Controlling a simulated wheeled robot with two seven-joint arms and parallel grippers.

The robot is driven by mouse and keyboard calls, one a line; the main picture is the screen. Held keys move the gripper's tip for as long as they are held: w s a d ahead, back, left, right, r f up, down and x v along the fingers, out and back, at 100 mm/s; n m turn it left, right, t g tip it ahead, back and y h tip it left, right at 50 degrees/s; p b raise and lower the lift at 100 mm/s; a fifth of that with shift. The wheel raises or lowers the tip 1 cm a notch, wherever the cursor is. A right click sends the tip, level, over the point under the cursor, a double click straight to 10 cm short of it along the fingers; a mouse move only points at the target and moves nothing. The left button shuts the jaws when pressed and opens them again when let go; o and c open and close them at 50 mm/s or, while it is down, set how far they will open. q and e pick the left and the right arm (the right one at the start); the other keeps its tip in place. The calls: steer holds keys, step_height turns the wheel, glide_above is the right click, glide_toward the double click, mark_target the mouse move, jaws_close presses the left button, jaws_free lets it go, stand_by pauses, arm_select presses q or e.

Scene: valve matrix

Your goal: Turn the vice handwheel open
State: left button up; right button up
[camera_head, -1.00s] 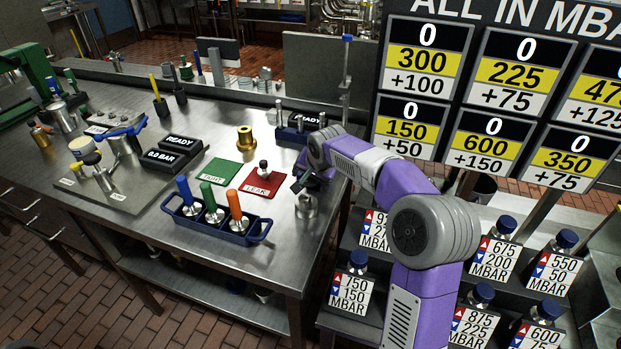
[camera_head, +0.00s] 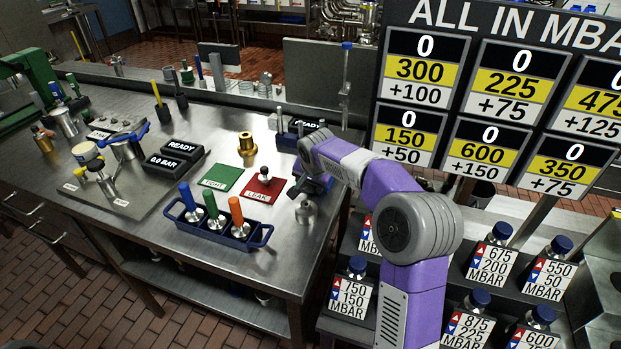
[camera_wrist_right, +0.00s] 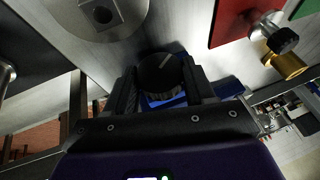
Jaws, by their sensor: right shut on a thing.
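My right gripper (camera_wrist_right: 163,82) has its two dark fingers on either side of a dark round knob with a pale mark, the handwheel (camera_wrist_right: 160,72). The jaws are shut on it. In the head view the right gripper (camera_head: 314,186) is low over the right end of the bench, just above a round steel fitting (camera_head: 307,212). The gripper hides the handwheel there. The steel fitting, with a dark hole, also shows at the top of the wrist view (camera_wrist_right: 84,22). My left gripper is out of view.
A red LEAK mat (camera_head: 254,192) with a small fitting and a green TIGHT mat (camera_head: 220,178) lie left of the gripper. A blue rack (camera_head: 262,238) holds blue, green and orange handled tools. A brass part (camera_head: 246,145) stands behind. A score board (camera_head: 495,100) rises at right.

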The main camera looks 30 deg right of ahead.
steer(key=g+h+p, duration=0.1)
steer(key=g+p, duration=0.1)
steer(key=p, duration=0.1)
steer(key=n+g+h+p, duration=0.1)
steer(key=h+p, duration=0.1)
steer(key=p, duration=0.2)
steer(key=g+h+p, duration=0.2)
steer(key=p, duration=0.2)
steer(key=shift+w+a+r+n+g, duration=0.15)
steer(key=shift+w+a+n+g, duration=0.15)
steer(key=shift+w+a, duration=0.1)
steer(key=shift+w+f+g+h+p, duration=0.1)
steer(key=shift+f+g+h+p, duration=0.15)
steer(key=shift+g+h+p, duration=0.9)
steer(key=shift+n+t+p, duration=0.25)
steer(key=shift+n+p, duration=0.05)
steer(key=o, duration=1.1)
steer(key=shift+y, duration=0.25)
steer(key=shift+c, duration=0.2)
steer(key=shift+f, duration=0.1)
